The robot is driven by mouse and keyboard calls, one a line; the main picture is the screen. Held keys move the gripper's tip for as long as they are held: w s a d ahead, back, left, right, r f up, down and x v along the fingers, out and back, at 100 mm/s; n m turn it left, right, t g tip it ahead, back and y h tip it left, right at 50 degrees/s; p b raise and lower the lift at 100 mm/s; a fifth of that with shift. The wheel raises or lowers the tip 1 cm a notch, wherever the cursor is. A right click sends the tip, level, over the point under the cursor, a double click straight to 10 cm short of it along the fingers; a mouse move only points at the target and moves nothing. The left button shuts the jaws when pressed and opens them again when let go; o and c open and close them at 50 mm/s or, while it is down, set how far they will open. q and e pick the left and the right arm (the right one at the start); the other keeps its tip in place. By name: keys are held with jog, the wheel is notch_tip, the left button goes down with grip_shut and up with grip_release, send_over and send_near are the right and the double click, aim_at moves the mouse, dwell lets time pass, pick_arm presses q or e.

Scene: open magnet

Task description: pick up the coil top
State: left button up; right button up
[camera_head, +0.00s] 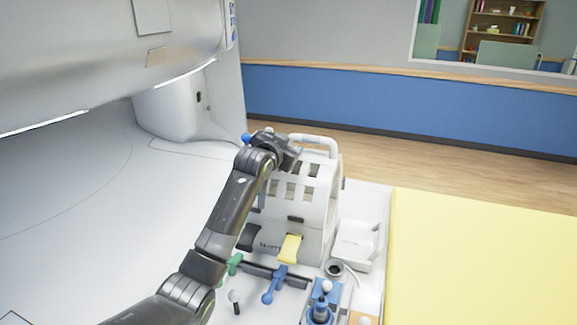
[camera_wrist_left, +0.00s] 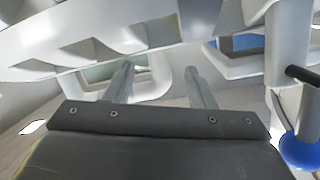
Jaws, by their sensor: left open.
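The coil top (camera_head: 322,200) is a white, cage-like shell with several window openings and a rounded handle bar on top. It stands on the white table beside the scanner bore. Its white frame (camera_wrist_left: 110,35) fills the upper part of the left wrist view. My left gripper (camera_head: 291,152) is at the upper left side of the coil top, close to the handle. In the left wrist view its two fingers (camera_wrist_left: 163,82) are apart, with white frame parts just beyond them. Whether they touch the frame cannot be told. My right gripper is not in view.
A yellow pad (camera_head: 480,255) lies to the right. A yellow latch (camera_head: 290,249), a blue clamp (camera_head: 273,284) and a white box (camera_head: 356,243) surround the coil's base. A blue ball (camera_head: 246,138) is beside my gripper. The scanner housing (camera_head: 100,60) is at left.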

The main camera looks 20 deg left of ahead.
pick_arm(q)
jog(key=shift+w+f, duration=0.15)
jog(key=shift+w, duration=0.25)
grip_shut()
jog(key=shift+a, duration=0.1)
dwell(1.1)
jog(key=shift+r, duration=0.3)
